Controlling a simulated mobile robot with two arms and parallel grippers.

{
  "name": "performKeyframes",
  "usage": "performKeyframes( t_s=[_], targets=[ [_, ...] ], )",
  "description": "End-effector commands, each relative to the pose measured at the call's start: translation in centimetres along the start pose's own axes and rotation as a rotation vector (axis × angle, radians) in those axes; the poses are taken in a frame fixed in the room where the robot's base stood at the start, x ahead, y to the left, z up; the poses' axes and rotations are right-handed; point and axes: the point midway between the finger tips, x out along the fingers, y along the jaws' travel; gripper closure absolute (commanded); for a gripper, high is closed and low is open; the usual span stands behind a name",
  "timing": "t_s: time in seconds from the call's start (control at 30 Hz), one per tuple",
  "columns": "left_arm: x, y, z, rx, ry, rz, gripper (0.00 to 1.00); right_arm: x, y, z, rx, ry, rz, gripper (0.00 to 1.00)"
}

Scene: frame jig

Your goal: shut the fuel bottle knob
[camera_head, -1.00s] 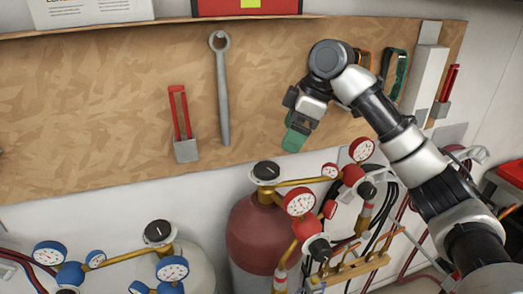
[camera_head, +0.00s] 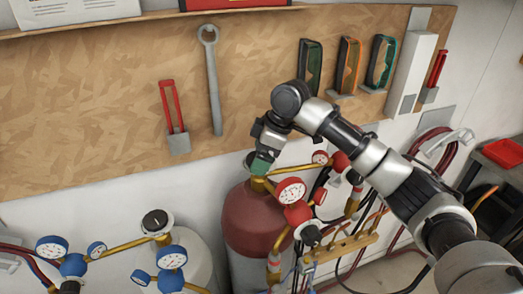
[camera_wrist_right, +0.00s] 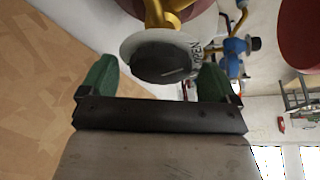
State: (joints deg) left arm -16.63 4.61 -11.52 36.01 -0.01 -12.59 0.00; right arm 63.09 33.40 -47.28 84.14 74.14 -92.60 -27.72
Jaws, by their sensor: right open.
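The fuel bottle (camera_head: 250,222) is a dark red cylinder standing below the board in the head view. Its black round knob (camera_wrist_right: 160,62) shows in the wrist view on a pale disc (camera_wrist_right: 196,48) that reads "OPEN". In the head view the knob is mostly hidden behind my right gripper (camera_head: 260,164), whose green fingertips point down at the bottle's top. In the wrist view my right gripper (camera_wrist_right: 156,80) is open, with one green finger on each side of the knob and gaps between. Whether the fingers reach fully around its depth I cannot tell. My left gripper is not in view.
A red gauge (camera_head: 291,190) and brass fittings sit right beside the fuel bottle's top. A pale bottle (camera_head: 187,255) with a black knob (camera_head: 156,222) and blue gauges stands to the left. A wrench (camera_head: 212,85) and several glasses hang on the wooden board (camera_head: 90,110).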

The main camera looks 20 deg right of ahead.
Motion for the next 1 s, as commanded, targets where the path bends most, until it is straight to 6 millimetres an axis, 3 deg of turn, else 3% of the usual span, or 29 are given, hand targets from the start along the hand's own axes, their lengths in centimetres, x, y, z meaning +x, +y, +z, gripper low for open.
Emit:
performKeyframes(
  t_s=[0.2,0.53,1.0],
  targets=[
    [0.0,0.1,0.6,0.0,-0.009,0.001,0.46,0.1,0.0,0.0,0.0,0.0,0.0,0.09],
    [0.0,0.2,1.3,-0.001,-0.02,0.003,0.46,0.0,0.0,0.0,0.001,0.0,0.0,0.59],
    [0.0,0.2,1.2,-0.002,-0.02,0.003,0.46,0.0,-0.1,0.0,0.115,0.0,0.048,0.59]
  ],
)
